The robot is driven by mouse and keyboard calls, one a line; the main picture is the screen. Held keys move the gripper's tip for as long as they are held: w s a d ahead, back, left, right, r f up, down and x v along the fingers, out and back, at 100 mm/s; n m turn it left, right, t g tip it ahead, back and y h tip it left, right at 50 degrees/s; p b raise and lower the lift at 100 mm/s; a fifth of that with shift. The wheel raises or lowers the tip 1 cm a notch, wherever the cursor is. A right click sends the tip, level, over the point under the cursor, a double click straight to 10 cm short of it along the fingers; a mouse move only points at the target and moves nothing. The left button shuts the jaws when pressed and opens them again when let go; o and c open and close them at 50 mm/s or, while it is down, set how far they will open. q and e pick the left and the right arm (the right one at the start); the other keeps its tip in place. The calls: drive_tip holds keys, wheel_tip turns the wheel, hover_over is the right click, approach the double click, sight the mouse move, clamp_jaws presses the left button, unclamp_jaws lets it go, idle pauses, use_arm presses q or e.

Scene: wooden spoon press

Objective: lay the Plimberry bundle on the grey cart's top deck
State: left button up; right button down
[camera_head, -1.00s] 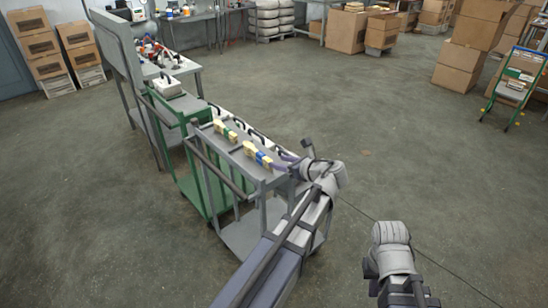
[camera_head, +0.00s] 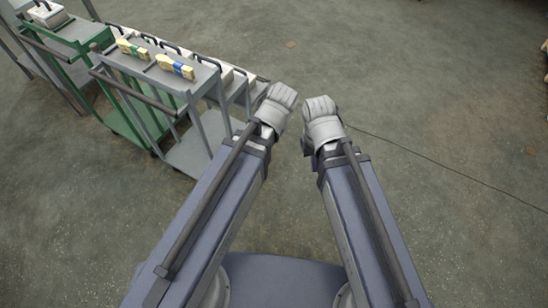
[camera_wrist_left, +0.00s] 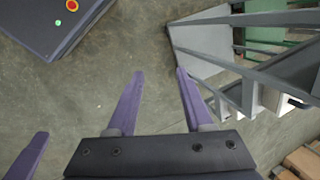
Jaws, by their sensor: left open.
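Two pale yellow bundles lie side by side on the top deck of the grey cart (camera_head: 195,80) in the head view. One has a green band (camera_head: 133,49); the other has a blue band (camera_head: 175,66). I cannot read a name on either. My left gripper (camera_wrist_left: 159,73) is open in the left wrist view, with bare floor between its purple fingers; it is apart from the bundles. In the head view its fingers are hidden below the wrist. My right gripper (camera_head: 322,114) is beside it over the floor, its fingers hidden, so its jaws cannot be judged.
A green cart (camera_head: 62,48) stands behind the grey one at the upper left. White boxes with dark handles are lined up behind the deck. Grey cart posts and a shelf (camera_wrist_left: 205,42) are at the right of the left wrist view.

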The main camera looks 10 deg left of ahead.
use_arm(q)
drive_tip(key=s+d+n+g+h, duration=0.1)
drive_tip(key=s+d+n+h, duration=0.1)
drive_tip(key=s+d, duration=0.3)
drive_tip(key=shift+f+n, duration=0.45)
drive_tip(key=shift+n, duration=0.25)
drive_tip(key=shift+o, duration=0.3)
